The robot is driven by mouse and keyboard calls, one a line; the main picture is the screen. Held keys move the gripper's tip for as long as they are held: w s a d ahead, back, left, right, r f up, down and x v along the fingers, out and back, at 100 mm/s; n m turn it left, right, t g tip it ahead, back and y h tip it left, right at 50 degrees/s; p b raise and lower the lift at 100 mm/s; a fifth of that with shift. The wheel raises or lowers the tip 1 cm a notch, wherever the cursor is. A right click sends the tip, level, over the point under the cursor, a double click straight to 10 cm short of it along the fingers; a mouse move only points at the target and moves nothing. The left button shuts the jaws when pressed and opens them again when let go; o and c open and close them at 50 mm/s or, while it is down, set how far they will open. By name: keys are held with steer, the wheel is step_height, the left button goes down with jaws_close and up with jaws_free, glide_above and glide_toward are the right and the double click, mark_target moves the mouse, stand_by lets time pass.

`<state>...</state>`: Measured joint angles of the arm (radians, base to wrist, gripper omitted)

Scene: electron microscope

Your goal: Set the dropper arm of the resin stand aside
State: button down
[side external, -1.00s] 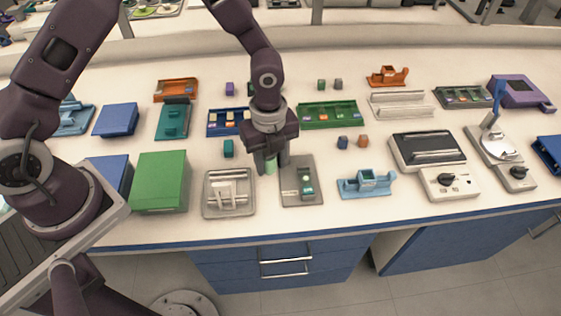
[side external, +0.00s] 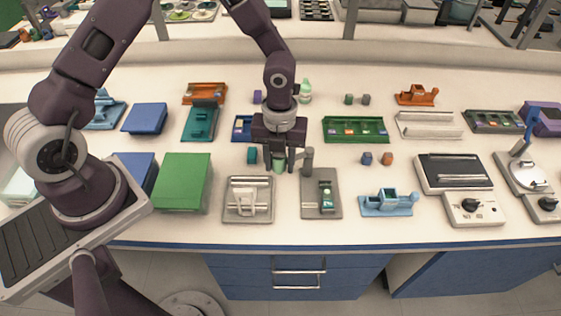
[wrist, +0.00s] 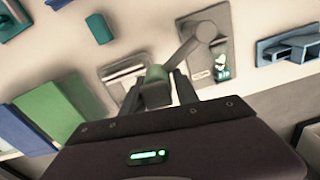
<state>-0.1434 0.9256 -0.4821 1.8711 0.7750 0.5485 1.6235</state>
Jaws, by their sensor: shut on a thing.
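The resin stand has a grey base plate (side external: 333,209) with a dark green, white-marked vial (side external: 327,196) on it. Its grey post (side external: 308,160) rises at the back left of the plate. In the wrist view, the dropper arm (wrist: 186,52) runs from the round post top (wrist: 206,31) to a green end piece (wrist: 156,73). My gripper (side external: 279,163) is shut on this green end, left of the post and off the base plate. The vial (wrist: 221,68) shows uncovered in the wrist view. The contact between fingers and dropper arm is partly hidden.
A grey plate with a white clamp-like frame (side external: 246,203) stands just left of the stand, near my gripper. A light blue fixture (side external: 388,204) stands to the right. A small teal block (side external: 252,156) lies left of my gripper. The table's front edge is close.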

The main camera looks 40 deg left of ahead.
steer(key=shift+w+a, duration=0.35)
steer(key=shift+a, duration=0.2)
steer(key=c, duration=1)
jaws_free()
steer(key=r, duration=0.7)
steer(key=shift+s+d+r, duration=0.1)
steer(key=shift+s+d, duration=0.05)
steer(key=shift+d, duration=0.1)
steer(key=s+a+r+n+t+y, duration=0.1)
steer(key=s+a+r+n+t, duration=0.15)
steer(key=s+r+n, duration=0.6)
steer(key=s+a+r+n+t+y, duration=0.1)
steer(key=s+a+r+n, duration=0.35)
steer(key=r+n, duration=0.65)
steer(key=s+n, duration=0.2)
steer(key=n, duration=0.1)
steer(key=s+d+r+n+t+h, duration=0.1)
steer(key=s+n, duration=0.2)
steer(key=s+d+r+n+t+h, duration=0.1)
steer(key=s+n, duration=0.2)
steer(key=shift+d+r, duration=0.1)
